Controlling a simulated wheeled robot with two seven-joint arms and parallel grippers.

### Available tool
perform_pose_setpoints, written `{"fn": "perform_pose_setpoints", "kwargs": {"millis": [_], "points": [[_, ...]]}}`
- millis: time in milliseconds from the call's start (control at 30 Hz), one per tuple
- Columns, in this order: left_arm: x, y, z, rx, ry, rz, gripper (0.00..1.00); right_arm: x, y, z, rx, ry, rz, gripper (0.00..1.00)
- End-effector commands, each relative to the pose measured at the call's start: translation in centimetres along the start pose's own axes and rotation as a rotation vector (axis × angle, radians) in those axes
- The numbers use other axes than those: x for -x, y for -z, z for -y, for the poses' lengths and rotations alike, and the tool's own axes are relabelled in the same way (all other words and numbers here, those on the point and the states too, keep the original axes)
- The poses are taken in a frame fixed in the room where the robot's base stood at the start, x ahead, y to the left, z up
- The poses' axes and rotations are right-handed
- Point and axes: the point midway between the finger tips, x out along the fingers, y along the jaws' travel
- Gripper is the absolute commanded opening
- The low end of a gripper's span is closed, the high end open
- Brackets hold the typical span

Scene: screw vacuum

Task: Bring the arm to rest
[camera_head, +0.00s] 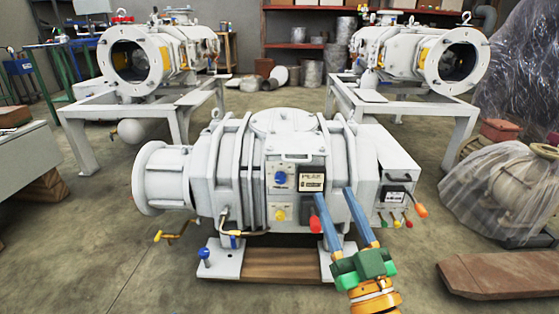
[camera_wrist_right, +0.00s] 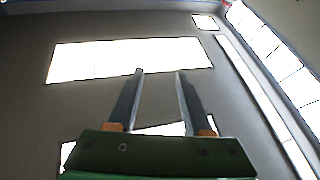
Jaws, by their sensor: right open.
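My right gripper (camera_head: 334,207) comes in from the bottom right in the head view, in front of the large white screw vacuum pump (camera_head: 230,165). Its two blue-grey fingers are apart with nothing between them. In the right wrist view the fingers (camera_wrist_right: 158,74) also stand apart and empty, against a wall or ceiling with bright window panes. The fingers overlap the pump's right half in the picture; I cannot tell how far they are from it. The pump carries a blue knob (camera_head: 280,177) and a yellow knob (camera_head: 279,215) on its front panel. My left gripper is not in view.
The pump stands on a wooden pallet (camera_head: 268,262). Two more pumps stand on white frames (camera_head: 86,140) behind. A plastic-wrapped machine (camera_head: 500,190) and a brown plate (camera_head: 500,273) lie at the right. A grey bench (camera_head: 25,150) is at the left. Floor at front left is clear.

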Motion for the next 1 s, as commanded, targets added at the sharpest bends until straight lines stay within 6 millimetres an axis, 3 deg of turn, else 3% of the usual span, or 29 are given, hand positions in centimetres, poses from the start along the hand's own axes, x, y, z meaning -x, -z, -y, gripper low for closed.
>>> {"fn": "perform_pose_setpoints", "kwargs": {"millis": [33, 67, 100, 167, 200, 267, 300, 367, 400, 467, 500, 667, 900, 1000], "points": [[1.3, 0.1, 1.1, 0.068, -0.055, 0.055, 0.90, -0.1, -2.2, -0.4, -0.005, -0.010, 0.177, 0.50], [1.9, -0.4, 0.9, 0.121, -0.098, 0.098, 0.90, 0.8, -4.6, -0.6, -0.010, -0.015, 0.305, 0.50], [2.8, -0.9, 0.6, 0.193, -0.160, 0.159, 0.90, 2.8, -7.9, -0.8, -0.016, -0.023, 0.487, 0.50], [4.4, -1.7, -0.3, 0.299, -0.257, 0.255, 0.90, 7.1, -12.3, -0.9, -0.027, -0.034, 0.764, 0.50], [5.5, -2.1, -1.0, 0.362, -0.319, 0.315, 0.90, 10.6, -14.5, -0.9, -0.035, -0.038, 0.934, 0.50], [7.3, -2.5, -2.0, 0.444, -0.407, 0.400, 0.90, 16.0, -16.6, -0.8, -0.045, -0.044, 1.169, 0.50], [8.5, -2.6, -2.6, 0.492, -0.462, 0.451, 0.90, 19.8, -17.3, -0.8, -0.053, -0.047, 1.315, 0.50], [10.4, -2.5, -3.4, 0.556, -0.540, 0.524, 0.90, 25.1, -17.4, -0.5, -0.063, -0.050, 1.518, 0.50], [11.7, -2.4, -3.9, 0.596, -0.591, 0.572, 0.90, 28.6, -17.0, -0.3, -0.071, -0.051, 1.645, 0.50], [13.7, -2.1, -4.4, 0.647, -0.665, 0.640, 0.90, 33.7, -15.7, -0.1, -0.081, -0.053, 1.831, 0.50], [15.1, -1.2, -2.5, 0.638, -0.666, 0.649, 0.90, 32.1, -13.2, -0.2, -0.079, -0.050, 1.822, 0.50], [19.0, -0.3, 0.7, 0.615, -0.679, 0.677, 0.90, 31.9, -8.1, -0.2, -0.074, -0.039, 1.850, 0.50], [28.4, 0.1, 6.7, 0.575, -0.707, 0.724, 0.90, 33.7, 2.8, -0.3, -0.063, -0.015, 1.910, 0.50], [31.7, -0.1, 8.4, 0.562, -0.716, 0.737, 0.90, 34.8, 6.4, -0.3, -0.058, -0.007, 1.928, 0.50]]}}
